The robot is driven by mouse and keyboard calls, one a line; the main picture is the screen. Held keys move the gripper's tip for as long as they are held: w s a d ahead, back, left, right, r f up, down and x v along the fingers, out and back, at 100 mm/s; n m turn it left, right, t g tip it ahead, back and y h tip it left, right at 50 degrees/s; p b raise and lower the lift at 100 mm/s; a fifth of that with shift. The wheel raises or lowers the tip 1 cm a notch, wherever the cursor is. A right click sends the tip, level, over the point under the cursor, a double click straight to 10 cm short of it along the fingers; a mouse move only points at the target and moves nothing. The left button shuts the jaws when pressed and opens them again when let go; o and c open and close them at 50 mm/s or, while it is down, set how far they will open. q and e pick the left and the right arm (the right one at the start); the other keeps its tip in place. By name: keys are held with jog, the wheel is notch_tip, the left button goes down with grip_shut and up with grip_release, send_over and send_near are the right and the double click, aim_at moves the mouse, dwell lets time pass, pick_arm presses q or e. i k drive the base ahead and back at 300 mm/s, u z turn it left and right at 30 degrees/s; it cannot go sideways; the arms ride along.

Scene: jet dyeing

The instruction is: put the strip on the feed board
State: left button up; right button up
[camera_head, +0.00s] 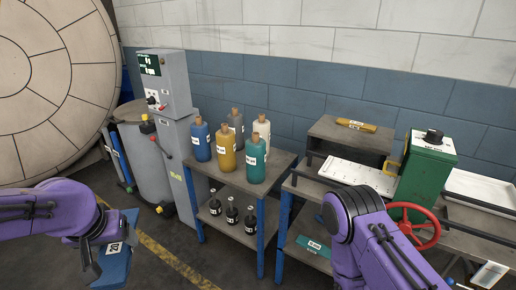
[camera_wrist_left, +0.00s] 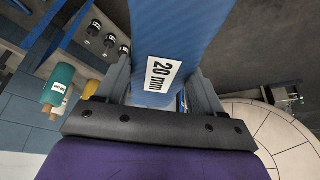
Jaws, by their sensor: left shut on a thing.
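My left gripper (camera_head: 92,258) is at the lower left of the head view, shut on a blue strip (camera_head: 117,268) with a white label. In the left wrist view the strip (camera_wrist_left: 180,28) runs up between the fingers and its label reads "20 mm". The held strip is over the floor, left of the bottle cart and apart from it. A white board with small holes (camera_head: 352,174), possibly the feed board, lies on the right-hand bench between dark rails. My right arm is in front of that bench; its gripper is out of the picture.
A cart (camera_head: 270,187) carries several coloured bottles, with small dark bottles below. The right-hand bench has a green box (camera_head: 425,178) and a red handwheel (camera_head: 413,226). A grey control cabinet (camera_head: 181,150) stands behind my left arm. Open floor lies at lower middle.

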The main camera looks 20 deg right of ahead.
aim_at(363, 176)
jog(key=k, duration=0.4)
jog(key=z, duration=1.35)
jog(key=i, duration=0.7)
